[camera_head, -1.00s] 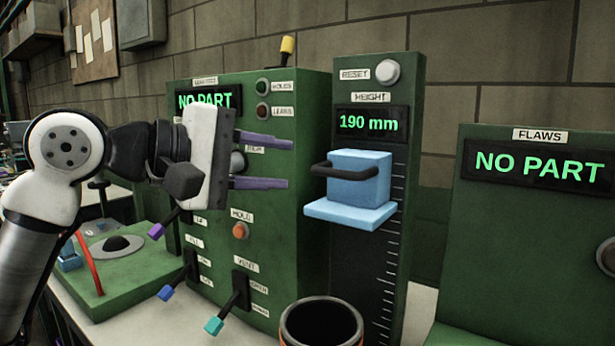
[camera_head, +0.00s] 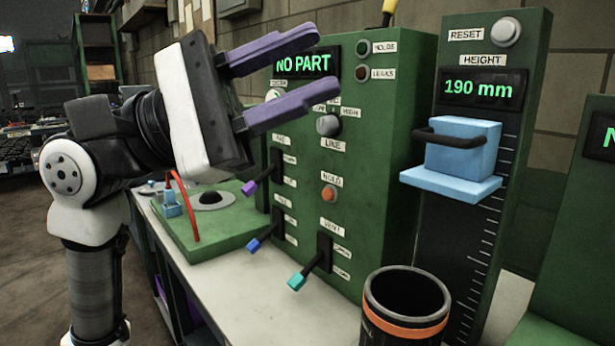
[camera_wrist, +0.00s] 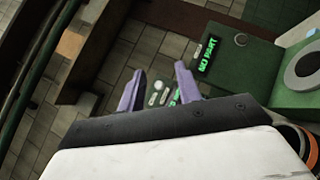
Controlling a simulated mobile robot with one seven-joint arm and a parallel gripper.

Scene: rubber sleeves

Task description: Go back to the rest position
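My gripper (camera_head: 304,76) is raised at the upper left of the head view, in front of the green test cabinet (camera_head: 392,180). Its two purple fingers are spread apart with nothing between them.
The height gauge (camera_head: 480,200) reads 190 mm, with a blue carriage (camera_head: 462,150) and black handle. A black cup with an orange band (camera_head: 405,322) stands at the bench front. Levers with purple, blue and teal tips jut from the cabinet. The bench top (camera_head: 215,280) has clear room.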

